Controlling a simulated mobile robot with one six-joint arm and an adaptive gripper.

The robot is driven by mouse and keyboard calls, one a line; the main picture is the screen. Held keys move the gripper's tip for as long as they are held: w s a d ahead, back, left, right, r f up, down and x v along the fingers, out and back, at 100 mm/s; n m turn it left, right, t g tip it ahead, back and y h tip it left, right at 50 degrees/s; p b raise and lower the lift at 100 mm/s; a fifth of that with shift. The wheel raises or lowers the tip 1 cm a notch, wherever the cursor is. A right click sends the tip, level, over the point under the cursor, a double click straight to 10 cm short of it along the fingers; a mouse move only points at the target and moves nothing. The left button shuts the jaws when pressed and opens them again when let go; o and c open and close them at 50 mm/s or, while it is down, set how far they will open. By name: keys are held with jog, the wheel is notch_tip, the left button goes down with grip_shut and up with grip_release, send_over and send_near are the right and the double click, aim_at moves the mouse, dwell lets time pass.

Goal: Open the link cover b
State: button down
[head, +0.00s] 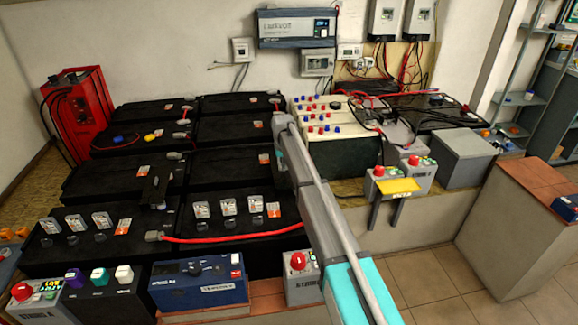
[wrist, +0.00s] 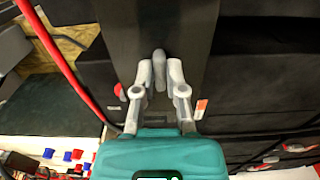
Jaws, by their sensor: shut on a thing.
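In the wrist view my gripper (wrist: 158,75) has its two pale fingers closed around a small grey upright handle (wrist: 158,62). The handle stands on a long dark grey panel (wrist: 158,20), which looks like the link cover b, though no label can be read. The panel appears to lie flat; I cannot tell whether it is raised at all. In the head view my arm reaches up the middle to the far batteries, and it hides the gripper and most of what it holds. A similar black cover (head: 157,182) stands on the left batteries.
Black batteries (head: 230,165) fill the bench left of my arm. A pale battery with coloured caps (head: 340,125) stands right of it. A red cable (wrist: 62,70) runs close by on the left in the wrist view. Control boxes (head: 398,180) stand at the right bench edge.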

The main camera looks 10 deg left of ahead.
jog(key=s+a, duration=0.1)
jog(key=a, duration=0.5)
jog(key=shift+s, duration=0.4)
jog(key=shift+a, duration=0.1)
jog(key=c, duration=0.7)
grip_release()
jog(key=shift+r, duration=0.15)
